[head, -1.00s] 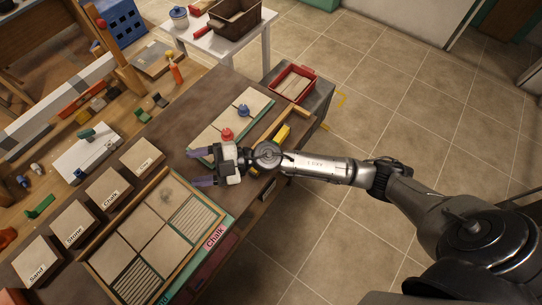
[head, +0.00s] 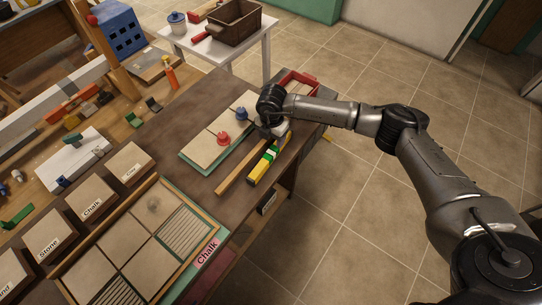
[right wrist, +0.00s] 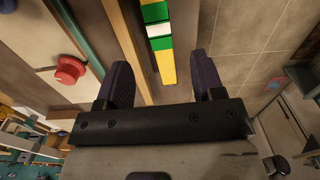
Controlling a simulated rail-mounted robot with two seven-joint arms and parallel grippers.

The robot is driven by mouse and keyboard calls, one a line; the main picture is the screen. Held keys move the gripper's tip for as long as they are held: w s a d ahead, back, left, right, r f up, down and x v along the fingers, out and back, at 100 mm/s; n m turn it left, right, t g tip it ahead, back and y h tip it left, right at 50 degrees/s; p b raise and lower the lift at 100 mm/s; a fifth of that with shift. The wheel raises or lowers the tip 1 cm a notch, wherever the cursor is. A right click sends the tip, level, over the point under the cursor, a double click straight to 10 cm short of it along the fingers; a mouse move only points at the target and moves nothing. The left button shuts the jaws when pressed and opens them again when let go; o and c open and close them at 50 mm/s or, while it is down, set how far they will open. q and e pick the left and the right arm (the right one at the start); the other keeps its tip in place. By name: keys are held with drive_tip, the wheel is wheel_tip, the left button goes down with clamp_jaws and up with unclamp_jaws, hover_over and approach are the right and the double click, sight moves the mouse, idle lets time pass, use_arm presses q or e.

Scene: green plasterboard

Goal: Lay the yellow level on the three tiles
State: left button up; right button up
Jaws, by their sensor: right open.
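The yellow level (head: 262,164), with green and white parts along it, lies near the right edge of the dark workbench. It also shows in the right wrist view (right wrist: 157,38), in line with the gap between my fingers. The row of tiles (head: 204,149) lies on a green board to its left, with a red knob (head: 223,138) and a blue knob (head: 241,114) on top. My right gripper (right wrist: 164,80) is open over the level's far end; in the head view my wrist hides its fingers. I cannot tell whether they touch the level. My left gripper is not in view.
A wooden strip (head: 237,172) lies between the level and the tiles. A red tray (head: 299,81) is beyond my wrist. A framed tile panel (head: 128,243) and labelled blocks (head: 91,207) fill the near left. Bare bench shows between panel and tiles.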

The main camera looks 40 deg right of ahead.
sight(271, 152)
drive_tip(key=shift+a+f, duration=0.1)
drive_tip(key=shift+f, duration=4.95)
drive_tip(key=c, duration=1.1)
drive_tip(key=shift+w, duration=0.1)
drive_tip(key=shift+r, duration=0.15)
